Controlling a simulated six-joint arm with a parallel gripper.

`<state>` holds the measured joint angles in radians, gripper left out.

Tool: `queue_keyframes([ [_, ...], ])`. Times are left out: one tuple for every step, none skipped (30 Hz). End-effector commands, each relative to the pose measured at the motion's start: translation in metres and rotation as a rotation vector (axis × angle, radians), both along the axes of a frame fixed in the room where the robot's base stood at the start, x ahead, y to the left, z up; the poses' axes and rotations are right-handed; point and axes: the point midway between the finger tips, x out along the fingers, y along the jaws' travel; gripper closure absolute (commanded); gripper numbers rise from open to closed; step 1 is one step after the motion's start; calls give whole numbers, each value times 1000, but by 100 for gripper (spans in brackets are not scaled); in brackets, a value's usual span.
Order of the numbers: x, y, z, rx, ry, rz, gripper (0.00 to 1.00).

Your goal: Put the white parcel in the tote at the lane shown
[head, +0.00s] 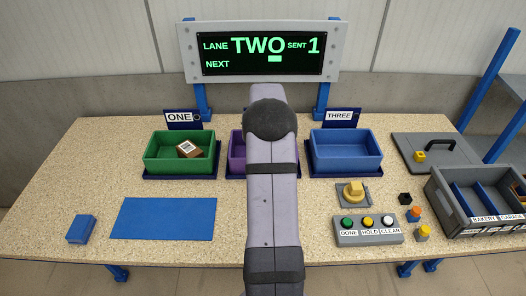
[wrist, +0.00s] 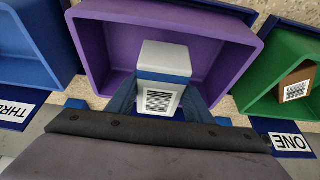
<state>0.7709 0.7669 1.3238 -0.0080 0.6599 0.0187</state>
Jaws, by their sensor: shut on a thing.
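The white parcel (wrist: 165,58), with a blue band and a barcode label, is between the blue fingers of my gripper (wrist: 159,100) in the wrist view. My gripper is shut on it. They are at the purple tote (wrist: 100,45), over or inside its opening; the exact height is unclear. In the head view my arm hides the parcel, the gripper and most of the purple tote (head: 236,151). The display (head: 262,53) reads LANE TWO, SENT 1, and NEXT with a small whitish block.
The green tote (head: 152,163), signed ONE, holds a brown labelled box (head: 189,149). The blue tote (head: 346,164), signed THREE, looks empty. A button box (head: 367,236) and grey crate (head: 449,214) stand right. A blue mat (head: 164,218) and blue block (head: 82,229) lie left.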

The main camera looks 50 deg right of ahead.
Motion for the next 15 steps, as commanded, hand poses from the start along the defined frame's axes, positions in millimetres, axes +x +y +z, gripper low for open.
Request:
queue_keyframes([
  [0,0,-6,1,1,0,79],
  [0,1,-10,1,1,0,79],
  [0,0,-14,1,1,0,79],
  [0,0,-17,1,1,0,79],
  [0,0,-19,0,0,0,79],
  [0,0,-22,-1,-1,0,79],
  [0,0,-23,-1,-1,0,79],
  [1,0,-24,-1,-1,0,79],
  [1,0,-24,-1,-1,0,79],
  [1,0,-24,-2,-2,0,79],
  [1,0,-25,-1,-1,0,79],
  [0,0,-26,-1,-1,0,79],
  [0,0,-28,-1,-1,0,79],
  [0,0,-30,0,0,0,79],
  [0,0,-34,0,0,0,79],
])
